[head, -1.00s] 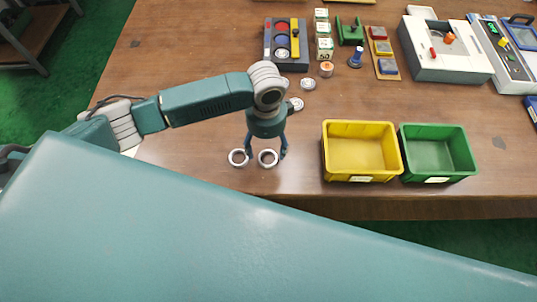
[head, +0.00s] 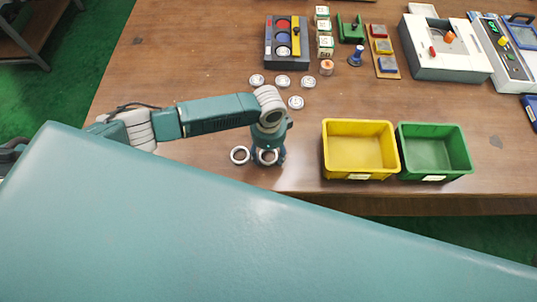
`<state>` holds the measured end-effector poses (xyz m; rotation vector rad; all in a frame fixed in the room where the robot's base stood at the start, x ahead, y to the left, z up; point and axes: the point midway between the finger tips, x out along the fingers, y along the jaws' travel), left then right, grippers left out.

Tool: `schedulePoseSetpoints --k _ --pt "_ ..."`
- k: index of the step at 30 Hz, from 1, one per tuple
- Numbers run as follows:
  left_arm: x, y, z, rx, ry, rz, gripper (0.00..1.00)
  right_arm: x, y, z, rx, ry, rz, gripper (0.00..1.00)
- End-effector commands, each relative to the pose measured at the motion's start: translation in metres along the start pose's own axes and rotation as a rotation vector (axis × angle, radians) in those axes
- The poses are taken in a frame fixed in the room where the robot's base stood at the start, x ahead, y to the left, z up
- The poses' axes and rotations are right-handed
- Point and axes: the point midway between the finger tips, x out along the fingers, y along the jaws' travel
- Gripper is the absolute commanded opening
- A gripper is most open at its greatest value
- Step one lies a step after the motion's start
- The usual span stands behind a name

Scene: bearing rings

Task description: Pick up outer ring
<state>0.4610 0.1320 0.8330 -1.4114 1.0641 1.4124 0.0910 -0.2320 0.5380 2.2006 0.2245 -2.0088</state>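My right gripper is not in view.
A yellow bin (head: 361,150) and a green bin (head: 434,152) stand to the right of the rings. Several small silver discs (head: 295,102) lie behind my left gripper. A grey box with coloured circles (head: 287,42) and other devices stand farther back.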

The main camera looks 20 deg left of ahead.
Motion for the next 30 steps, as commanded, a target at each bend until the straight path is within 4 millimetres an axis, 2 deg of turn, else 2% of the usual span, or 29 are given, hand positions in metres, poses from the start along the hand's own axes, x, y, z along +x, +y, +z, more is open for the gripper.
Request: schedulePoseSetpoints --k 1,5,14,19,23,30 --pt "0.000 0.000 0.000 0.000 0.000 0.000 0.44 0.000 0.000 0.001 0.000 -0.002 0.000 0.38" --pt "0.000 0.000 0.000 -0.001 0.000 0.000 0.18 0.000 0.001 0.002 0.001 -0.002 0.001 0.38" --pt "-0.002 -0.001 0.000 -0.001 0.001 -0.001 0.18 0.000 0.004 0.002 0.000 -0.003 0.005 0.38" --pt "-0.013 -0.001 -0.001 -0.001 0.003 -0.002 0.18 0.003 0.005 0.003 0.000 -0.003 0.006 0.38" --pt "-0.036 -0.002 -0.001 0.001 0.005 -0.004 0.18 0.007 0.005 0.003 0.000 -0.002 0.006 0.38" --pt "-0.107 -0.003 -0.001 0.002 0.005 -0.007 0.18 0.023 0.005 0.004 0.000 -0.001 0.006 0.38"
